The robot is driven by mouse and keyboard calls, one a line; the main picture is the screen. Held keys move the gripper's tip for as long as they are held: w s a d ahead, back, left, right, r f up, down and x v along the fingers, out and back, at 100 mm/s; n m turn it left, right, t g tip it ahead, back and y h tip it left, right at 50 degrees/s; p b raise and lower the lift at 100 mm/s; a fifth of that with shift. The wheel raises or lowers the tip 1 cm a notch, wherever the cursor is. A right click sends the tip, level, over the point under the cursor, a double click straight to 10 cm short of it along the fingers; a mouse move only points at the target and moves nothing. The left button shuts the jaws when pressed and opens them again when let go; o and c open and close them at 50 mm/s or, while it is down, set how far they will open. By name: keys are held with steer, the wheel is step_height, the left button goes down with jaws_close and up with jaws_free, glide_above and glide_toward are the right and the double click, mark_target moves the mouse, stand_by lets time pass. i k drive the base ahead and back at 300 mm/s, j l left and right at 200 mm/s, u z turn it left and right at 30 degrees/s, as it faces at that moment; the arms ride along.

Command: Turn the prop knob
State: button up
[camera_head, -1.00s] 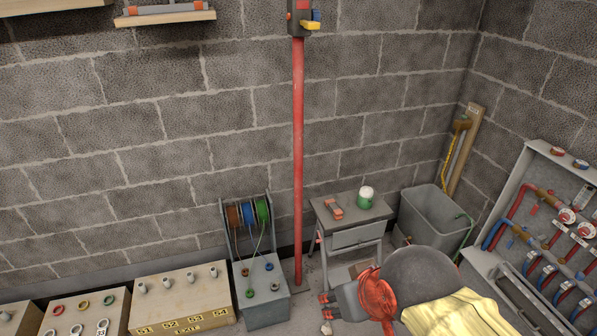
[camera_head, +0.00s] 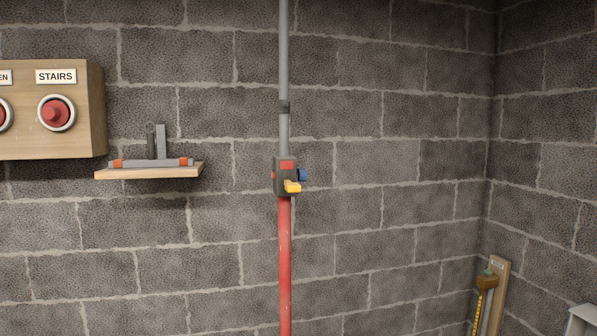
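The prop (camera_head: 285,265) is an upright pole in front of the block wall, with a red lower tube and a thinner grey upper tube (camera_head: 284,60). A dark grey clamp head (camera_head: 284,166) with a red patch joins the two tubes near the middle of the view. A yellow lever or knob (camera_head: 292,187) sticks out low at its front right. A small blue knob (camera_head: 303,175) sits on its right side. I cannot tell which of these is the prop knob. My gripper is not in view.
A wooden shelf (camera_head: 150,173) holds a grey bar-shaped tool left of the prop. A wooden box (camera_head: 88,110) with a red STAIRS button (camera_head: 56,113) is on the wall at far left. A wooden board (camera_head: 498,290) leans at lower right. Space around the clamp head looks clear.

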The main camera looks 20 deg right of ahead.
mark_target(301, 173)
steer(key=i+l+u, duration=0.15)
steer(key=l, duration=0.3)
steer(key=i+l+u, duration=0.15)
steer(key=l, duration=0.3)
steer(key=i+l+u, duration=0.15)
steer(key=l, duration=0.3)
steer(key=i+l+u, duration=0.1)
steer(key=l, duration=0.4)
steer(key=i+l+u, duration=0.15)
steer(key=l, duration=0.3)
steer(key=k, duration=0.05)
